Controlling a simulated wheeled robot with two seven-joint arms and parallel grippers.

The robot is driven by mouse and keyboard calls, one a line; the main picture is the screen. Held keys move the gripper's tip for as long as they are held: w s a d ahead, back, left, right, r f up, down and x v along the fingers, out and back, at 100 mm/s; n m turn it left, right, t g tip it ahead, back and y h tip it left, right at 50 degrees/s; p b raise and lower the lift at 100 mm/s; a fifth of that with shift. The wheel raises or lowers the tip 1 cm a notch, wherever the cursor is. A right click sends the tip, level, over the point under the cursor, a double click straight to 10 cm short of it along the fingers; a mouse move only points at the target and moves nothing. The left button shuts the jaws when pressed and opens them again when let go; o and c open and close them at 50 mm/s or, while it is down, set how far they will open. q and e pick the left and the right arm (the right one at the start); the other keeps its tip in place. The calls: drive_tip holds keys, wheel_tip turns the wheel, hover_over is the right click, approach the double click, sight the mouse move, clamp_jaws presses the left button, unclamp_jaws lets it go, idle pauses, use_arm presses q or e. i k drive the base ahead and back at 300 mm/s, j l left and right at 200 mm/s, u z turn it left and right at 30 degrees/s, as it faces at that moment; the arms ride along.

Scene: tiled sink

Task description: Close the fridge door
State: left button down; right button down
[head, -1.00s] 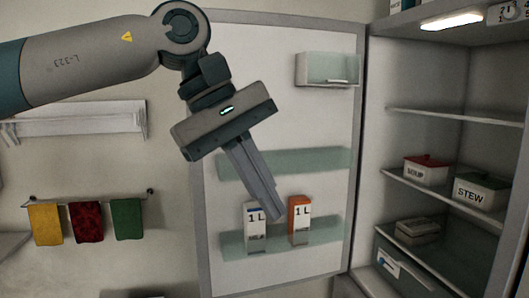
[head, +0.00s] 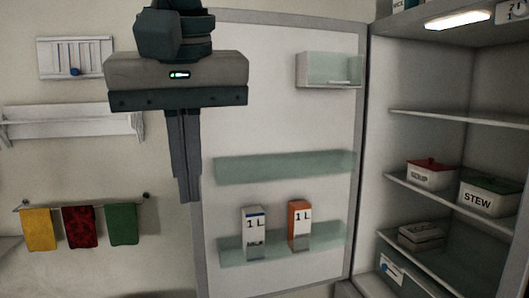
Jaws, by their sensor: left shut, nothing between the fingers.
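The fridge door (head: 280,110) stands wide open in the middle of the head view, its inner side facing me. Its door shelves hold a white carton (head: 254,233) and an orange-and-white carton (head: 299,226). The fridge body (head: 435,90) is at the right, joined to the door along the door's right edge. My left gripper (head: 189,200) points straight down, shut and empty, in front of the door's left edge in the picture. I cannot tell if it touches the door. My right gripper is not in view.
Inside the fridge are a soup box (head: 432,174), a stew box (head: 490,195), a smaller container (head: 421,236) and a drawer (head: 405,275). On the wall at left are a white shelf (head: 70,122) and a rail with yellow, red and green towels (head: 122,224).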

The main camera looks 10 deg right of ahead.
sight(299, 134)
drive_tip(key=i+l, duration=0.35)
drive_tip(key=i, duration=0.25)
drive_tip(key=i+l, duration=0.4)
drive_tip(key=i, duration=0.15)
drive_tip(key=i+l, duration=0.35)
drive_tip(key=i, duration=0.25)
